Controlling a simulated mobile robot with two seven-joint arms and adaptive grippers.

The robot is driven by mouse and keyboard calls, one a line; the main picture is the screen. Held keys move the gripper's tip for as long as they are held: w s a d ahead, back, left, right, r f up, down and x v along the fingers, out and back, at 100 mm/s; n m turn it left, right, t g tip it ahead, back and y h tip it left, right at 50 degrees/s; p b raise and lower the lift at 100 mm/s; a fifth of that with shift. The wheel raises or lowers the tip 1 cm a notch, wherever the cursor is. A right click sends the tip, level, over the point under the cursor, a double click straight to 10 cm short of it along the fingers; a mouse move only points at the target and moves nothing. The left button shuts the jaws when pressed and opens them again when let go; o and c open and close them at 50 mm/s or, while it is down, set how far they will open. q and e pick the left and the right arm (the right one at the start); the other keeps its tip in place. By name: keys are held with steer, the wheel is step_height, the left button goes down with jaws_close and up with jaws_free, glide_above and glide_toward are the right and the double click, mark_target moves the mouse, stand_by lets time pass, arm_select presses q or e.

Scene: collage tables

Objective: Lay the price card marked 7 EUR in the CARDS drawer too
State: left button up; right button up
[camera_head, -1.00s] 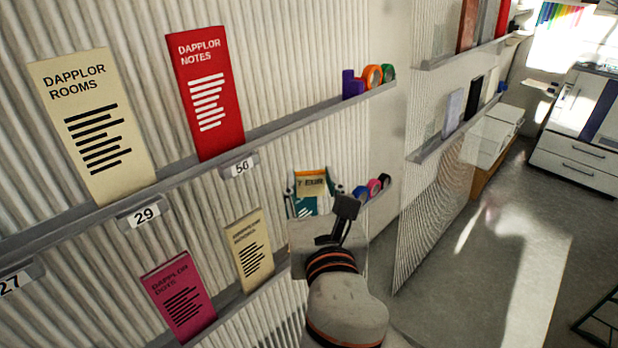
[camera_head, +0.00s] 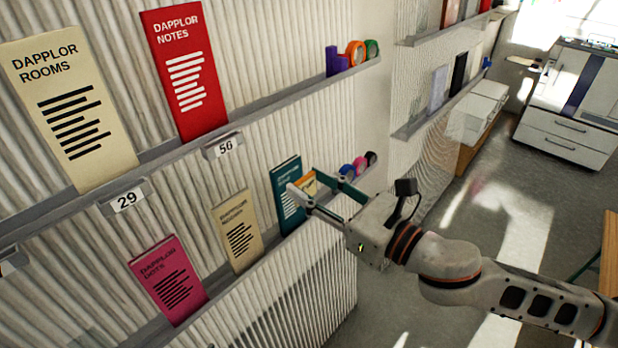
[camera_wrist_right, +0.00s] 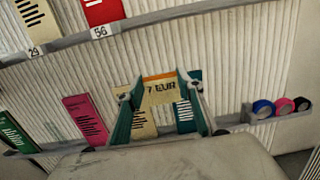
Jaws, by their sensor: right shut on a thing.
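My right gripper (camera_head: 306,181) is shut on the price card (camera_wrist_right: 160,92), which reads "7 EUR" and has an orange strip along its top in the right wrist view. The card sits between the two fingers; in the head view only a small orange and yellow part of it (camera_head: 307,184) shows. The gripper is in front of the lower wall shelf, close to a teal booklet (camera_head: 287,212). I cannot tell whether they touch. No drawer marked CARDS can be read in either view.
Booklets stand on two wall ledges, with number tags 29 (camera_head: 127,199) and 56 (camera_head: 224,147) on the upper one. Tape rolls (camera_head: 357,54) sit at the ledge ends. A white cabinet with drawers (camera_head: 563,146) stands at the back right. Grey floor (camera_head: 480,215) lies open between.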

steer(key=s+d+f+n+g+y, duration=0.1)
steer(key=d+f+n+g+y, duration=0.2)
steer(key=f+n+g+y, duration=0.2)
steer(key=shift+s+f+n+g, duration=0.2)
steer(key=shift+n+g, duration=1.5)
steer(key=shift+g, duration=1.7)
steer(key=shift+s+d, duration=0.1)
steer(key=a+m+t+h, duration=0.3)
steer(key=a+m+t, duration=0.25)
steer(key=t, duration=0.35)
steer(key=d+f+m+t+h, duration=0.2)
steer(key=d+m+t+h, duration=0.2)
steer(key=d, duration=0.8)
steer(key=s+d+f+m+t+h, duration=0.1)
steer(key=d+f+m+t+h, duration=0.2)
steer(key=d+m+h, duration=0.4)
steer(key=d+h, duration=0.3)
steer(key=d, duration=0.1)
steer(key=shift+s+d+f+m+t+h, duration=0.2)
steer(key=shift+s+d+m+t+h, duration=0.1)
steer(key=shift+d+m+t, duration=0.1)
